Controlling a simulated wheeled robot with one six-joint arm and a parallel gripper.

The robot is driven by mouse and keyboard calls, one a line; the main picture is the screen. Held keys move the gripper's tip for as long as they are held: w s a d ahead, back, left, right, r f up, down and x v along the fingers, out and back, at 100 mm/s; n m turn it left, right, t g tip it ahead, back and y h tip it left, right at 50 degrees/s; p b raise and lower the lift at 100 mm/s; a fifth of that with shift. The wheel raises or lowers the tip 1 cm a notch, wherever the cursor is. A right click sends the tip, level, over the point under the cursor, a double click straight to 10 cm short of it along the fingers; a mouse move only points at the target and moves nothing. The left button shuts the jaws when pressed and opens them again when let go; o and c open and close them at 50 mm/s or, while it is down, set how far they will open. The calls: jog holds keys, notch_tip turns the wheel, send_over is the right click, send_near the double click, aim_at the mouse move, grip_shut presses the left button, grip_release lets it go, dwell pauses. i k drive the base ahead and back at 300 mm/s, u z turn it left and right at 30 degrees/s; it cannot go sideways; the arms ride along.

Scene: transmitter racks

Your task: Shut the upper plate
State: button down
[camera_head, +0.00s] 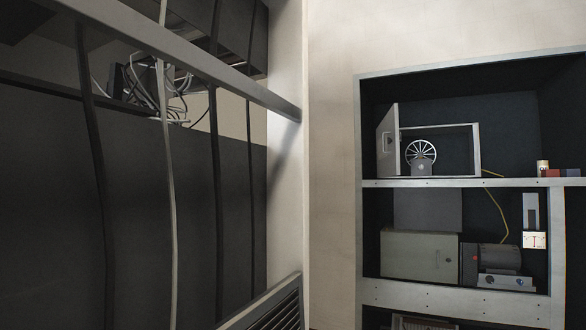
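A pale grey plate (387,140) stands swung open at the left side of a small box frame (476,150) on the upper shelf of the rack at right; it looks like the upper plate. It has a small dark mark or handle near its middle. The box behind it is exposed, with a spoked wheel (421,152) on a grey mount inside. A lower pale panel (419,256) stands closed on the shelf below. My gripper is not in view.
The rack (455,184) has a yellow cable (502,215), a grey motor-like unit (490,257) and small blocks (556,172). A dark cabinet with hanging cables (170,210) and a rail (200,62) fills the left. A slatted vent (280,312) stands low in the middle.

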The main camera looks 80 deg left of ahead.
aim_at(388, 162)
jog(key=u, duration=1.35)
jog(key=i, duration=2.05)
jog(key=u, duration=1.05)
jog(key=i, duration=0.6)
